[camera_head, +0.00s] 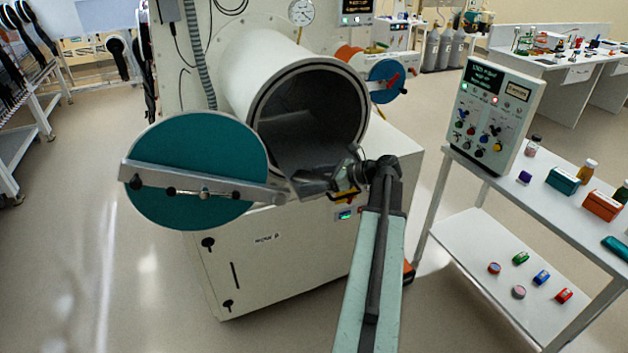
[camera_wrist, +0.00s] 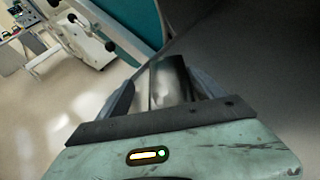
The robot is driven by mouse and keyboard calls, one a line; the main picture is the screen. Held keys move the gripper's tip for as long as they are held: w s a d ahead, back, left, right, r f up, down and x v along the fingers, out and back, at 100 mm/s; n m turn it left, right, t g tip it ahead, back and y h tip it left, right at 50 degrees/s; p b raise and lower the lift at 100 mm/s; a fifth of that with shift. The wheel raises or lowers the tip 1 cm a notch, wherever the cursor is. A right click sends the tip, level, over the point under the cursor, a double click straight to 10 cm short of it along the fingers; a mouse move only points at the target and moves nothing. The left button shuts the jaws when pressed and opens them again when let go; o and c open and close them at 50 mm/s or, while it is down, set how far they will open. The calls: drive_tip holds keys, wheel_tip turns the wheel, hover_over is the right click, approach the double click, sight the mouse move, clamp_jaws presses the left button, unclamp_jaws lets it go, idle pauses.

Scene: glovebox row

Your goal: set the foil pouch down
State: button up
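The foil pouch (camera_wrist: 168,84) is a shiny silver-grey piece between the two fingers of my gripper (camera_wrist: 165,85) in the wrist view. The fingers appear closed on its sides. In the head view my gripper (camera_head: 338,187) is at the lower front lip of the open round chamber (camera_head: 258,75). A grey shape at the fingertips there looks like the pouch (camera_head: 312,187), small and partly hidden. I cannot tell whether its underside touches the chamber floor.
The teal round door (camera_head: 200,150) with its metal bar stands swung open left of the chamber mouth. A shelf cart (camera_head: 490,215) at the right carries a control box (camera_head: 494,110), bottles and small boxes. The chamber interior (camera_head: 312,125) looks clear.

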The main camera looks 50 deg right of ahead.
drive_tip(key=shift+r, duration=0.15)
drive_tip(key=p+v, duration=0.5)
drive_tip(key=v, duration=0.7)
drive_tip(key=shift+a+r, duration=0.1)
